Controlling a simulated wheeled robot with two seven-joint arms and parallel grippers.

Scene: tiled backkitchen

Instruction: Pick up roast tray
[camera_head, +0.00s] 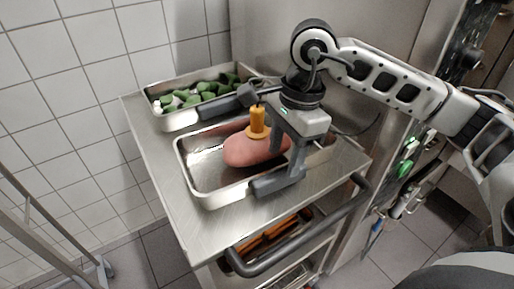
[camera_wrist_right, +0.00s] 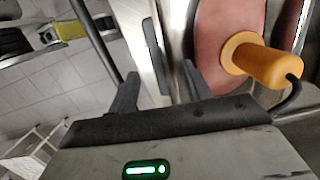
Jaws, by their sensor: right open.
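The roast tray (camera_head: 205,198) is a shallow metal pan on the cart's top shelf. It holds a pink roast (camera_head: 250,151) with an orange probe (camera_head: 257,122) standing in it. A dark handle (camera_head: 265,187) is on the tray's near side; it also shows in the wrist view (camera_wrist_right: 151,45). My right gripper (camera_head: 287,168) is open at that handle, pointing down. In the wrist view its two fingers (camera_wrist_right: 162,70) appear on either side of the handle; contact is unclear. The gripper hides the tray's right part. My left gripper is out of view.
A second metal tray (camera_head: 178,122) with green vegetables (camera_head: 205,89) stands behind the roast tray. The cart's push bar (camera_head: 310,234) runs along the near side, above a lower shelf with brown items. A tiled wall is at left and a metal cabinet behind.

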